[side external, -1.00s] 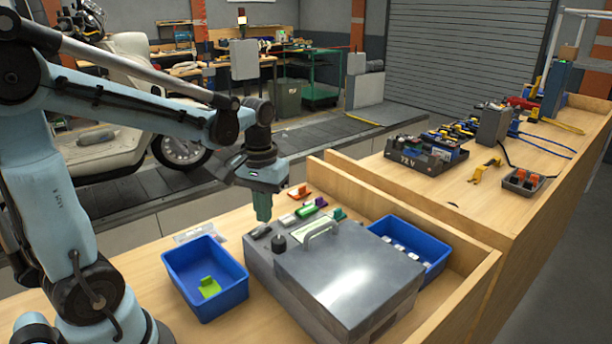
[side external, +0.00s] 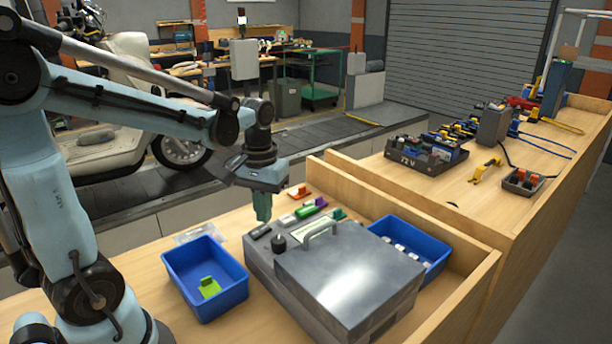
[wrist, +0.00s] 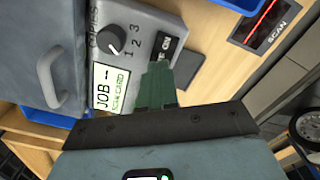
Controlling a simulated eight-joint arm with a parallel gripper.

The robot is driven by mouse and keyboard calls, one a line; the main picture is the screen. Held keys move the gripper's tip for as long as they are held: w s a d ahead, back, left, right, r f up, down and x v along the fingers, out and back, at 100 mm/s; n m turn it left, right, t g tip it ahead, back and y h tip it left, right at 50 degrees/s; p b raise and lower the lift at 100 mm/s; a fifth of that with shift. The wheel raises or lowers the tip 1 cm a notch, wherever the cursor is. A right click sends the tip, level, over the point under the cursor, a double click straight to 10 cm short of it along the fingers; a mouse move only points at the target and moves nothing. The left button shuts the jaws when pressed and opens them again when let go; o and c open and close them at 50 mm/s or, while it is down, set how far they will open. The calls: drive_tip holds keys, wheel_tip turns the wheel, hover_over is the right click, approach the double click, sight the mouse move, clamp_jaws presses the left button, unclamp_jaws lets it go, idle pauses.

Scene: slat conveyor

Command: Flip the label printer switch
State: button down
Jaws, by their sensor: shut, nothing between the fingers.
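The label printer (side external: 345,265) is a grey box with a lid handle (side external: 320,231) on the bench. Its panel carries a black switch (wrist: 165,46) marked ON, a dark copies knob (wrist: 115,27) numbered 1 to 3, and a display (wrist: 103,88) reading JOB -- SCAN CARD. In the side view the switch (side external: 260,231) sits at the panel's far left end. My gripper (side external: 263,219) points down with its green fingers shut and empty, just above or at the switch; it also shows in the wrist view (wrist: 160,68). I cannot tell whether the tips touch the switch or which way it is tilted.
A blue bin (side external: 205,285) with a green card stands left of the printer, another blue bin (side external: 430,245) with pale items to its right. Coloured pieces (side external: 307,210) lie behind the panel. In the wrist view a SCAN unit (wrist: 265,22) glows red beyond the switch.

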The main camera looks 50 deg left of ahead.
sight(265, 227)
drive_tip(key=shift+f, duration=0.9)
idle(0.4)
drive_tip(key=shift+r, duration=3.55)
drive_tip(key=shift+d, duration=0.1)
drive_tip(key=d+m+t, duration=0.1)
drive_tip(key=d+t, duration=0.1)
drive_tip(key=s+d+f+m+t, duration=0.1)
drive_tip(key=d+m+t, duration=0.1)
drive_tip(key=d, duration=0.1)
drive_tip(key=s+d+f+m+t, duration=0.1)
drive_tip(key=d+m+t, duration=0.1)
drive_tip(key=shift+s+d+f, duration=0.15)
drive_tip(key=shift+d+f, duration=0.05)
drive_tip(key=shift+s+d+f+m+t, duration=0.1)
drive_tip(key=shift+d+f+m+t, duration=0.1)
drive_tip(key=shift+d+m+t, duration=0.35)
